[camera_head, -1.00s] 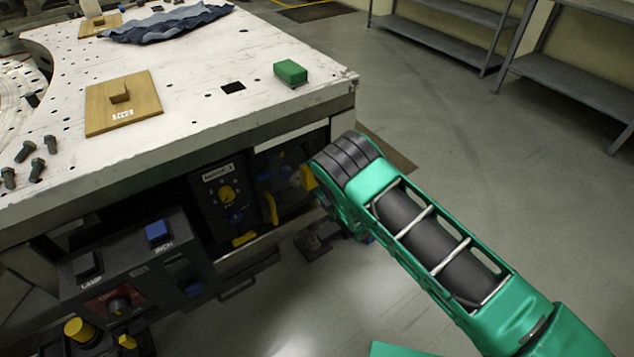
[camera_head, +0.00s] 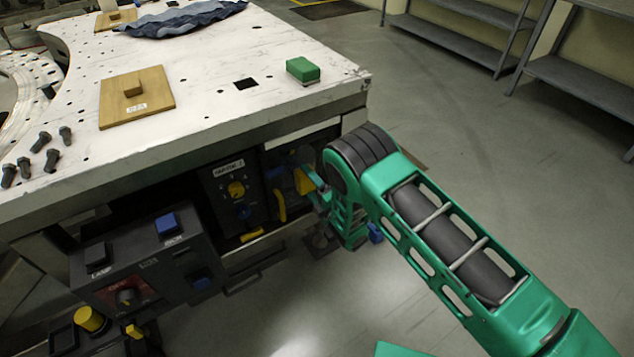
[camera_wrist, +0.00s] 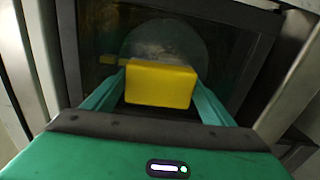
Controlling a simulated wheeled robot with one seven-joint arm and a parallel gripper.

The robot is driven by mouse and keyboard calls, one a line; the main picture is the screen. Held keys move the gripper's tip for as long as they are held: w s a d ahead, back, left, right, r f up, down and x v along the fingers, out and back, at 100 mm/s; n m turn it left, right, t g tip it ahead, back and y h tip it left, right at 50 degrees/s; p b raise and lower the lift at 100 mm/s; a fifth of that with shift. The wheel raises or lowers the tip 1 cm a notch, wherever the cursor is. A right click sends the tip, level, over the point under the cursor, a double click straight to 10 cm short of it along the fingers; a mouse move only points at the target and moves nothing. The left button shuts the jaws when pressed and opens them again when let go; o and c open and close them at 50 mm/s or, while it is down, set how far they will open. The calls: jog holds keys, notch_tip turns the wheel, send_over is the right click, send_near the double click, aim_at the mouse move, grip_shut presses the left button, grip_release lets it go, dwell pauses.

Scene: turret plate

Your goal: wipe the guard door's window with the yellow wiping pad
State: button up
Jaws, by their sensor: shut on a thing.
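My gripper (camera_wrist: 158,95) is shut on the yellow wiping pad (camera_wrist: 160,84), which sits between its two green fingers in the wrist view. The pad also shows small in the head view (camera_head: 304,181), at the front of the guard door under the table. The guard door's window (camera_wrist: 192,38) lies right behind the pad in the wrist view, dark, with a paler hazy round patch at its middle. I cannot tell whether the pad touches the window. In the head view the door (camera_head: 281,177) is partly hidden by my arm.
The table (camera_head: 210,100) overhangs above, bearing a green block (camera_head: 303,69) and a wooden board (camera_head: 150,100). Open floor lies at the right.

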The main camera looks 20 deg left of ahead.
jog(key=shift+s+a+r, duration=0.1)
jog(key=shift+s+a, duration=0.45)
jog(key=shift+s, duration=0.05)
jog(key=shift+r, duration=0.7)
jog(key=w+d, duration=0.4)
jog(key=w, duration=0.2)
jog(key=shift+d, duration=0.4)
jog(key=shift+r, duration=0.1)
jog(key=shift+s, duration=0.1)
jog(key=shift+v, duration=3)
jog(key=shift+d, duration=0.1)
